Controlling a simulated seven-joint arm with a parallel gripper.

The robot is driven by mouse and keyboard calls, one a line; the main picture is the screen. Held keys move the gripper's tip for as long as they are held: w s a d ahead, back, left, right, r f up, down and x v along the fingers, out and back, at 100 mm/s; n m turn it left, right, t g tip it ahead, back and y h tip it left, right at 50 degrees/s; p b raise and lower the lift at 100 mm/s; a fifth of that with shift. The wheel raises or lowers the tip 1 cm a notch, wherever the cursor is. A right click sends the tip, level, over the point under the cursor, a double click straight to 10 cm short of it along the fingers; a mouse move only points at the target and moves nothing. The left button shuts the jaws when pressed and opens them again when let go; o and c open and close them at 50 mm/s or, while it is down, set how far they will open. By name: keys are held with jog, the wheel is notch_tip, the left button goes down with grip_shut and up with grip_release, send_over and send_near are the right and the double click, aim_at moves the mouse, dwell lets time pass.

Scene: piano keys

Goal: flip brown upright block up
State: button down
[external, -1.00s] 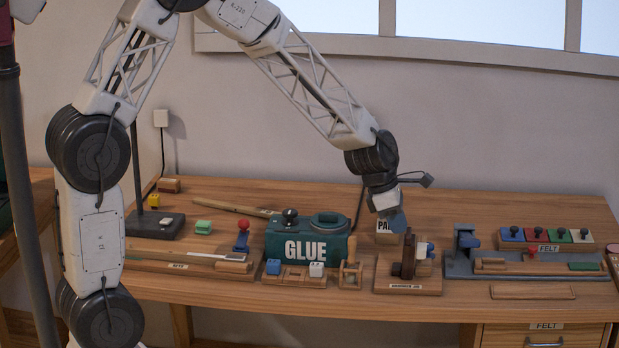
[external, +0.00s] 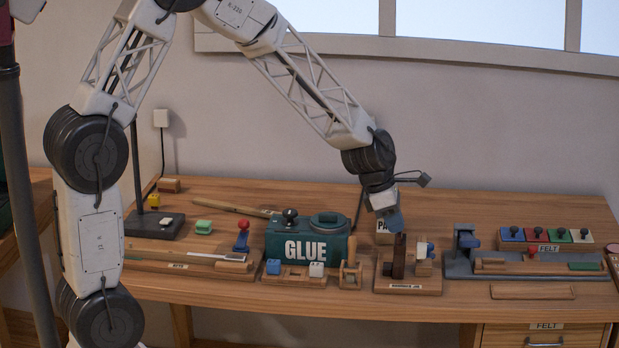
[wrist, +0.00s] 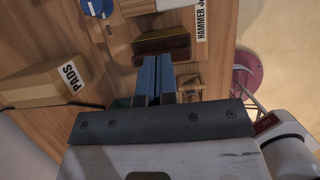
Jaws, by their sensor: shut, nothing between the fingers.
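The dark brown block (external: 399,256) stands upright on the wooden base labelled "HAMMER J..." (external: 408,288). In the wrist view the brown block (wrist: 162,45) lies just beyond my fingertips, with the label to its right. My gripper (external: 396,224) hangs just above the block's top, its blue fingers together. In the wrist view the blue fingers (wrist: 156,58) are pressed side by side with nothing between them. I cannot tell whether the fingertips touch the block.
A green GLUE box (external: 306,242) stands left of the base, and a box labelled PADS (wrist: 40,85) is close behind my gripper. A grey fixture (external: 463,262) stands farther right.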

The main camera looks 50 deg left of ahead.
jog(key=a+v, duration=0.1)
jog(key=v, duration=0.9)
jog(key=shift+s, duration=0.5)
jog(key=s+a, duration=0.1)
jog(key=s, duration=0.1)
jog(key=s+a, duration=0.1)
jog(key=a, duration=0.1)
jog(key=shift+s+a, duration=0.2)
jog(key=shift+s, duration=0.2)
jog(key=shift+f, duration=0.15)
jog(key=w+d+f, duration=0.5)
jog(key=f, duration=0.4)
jog(key=shift+w+d, duration=0.2)
jog(key=shift+d, duration=0.05)
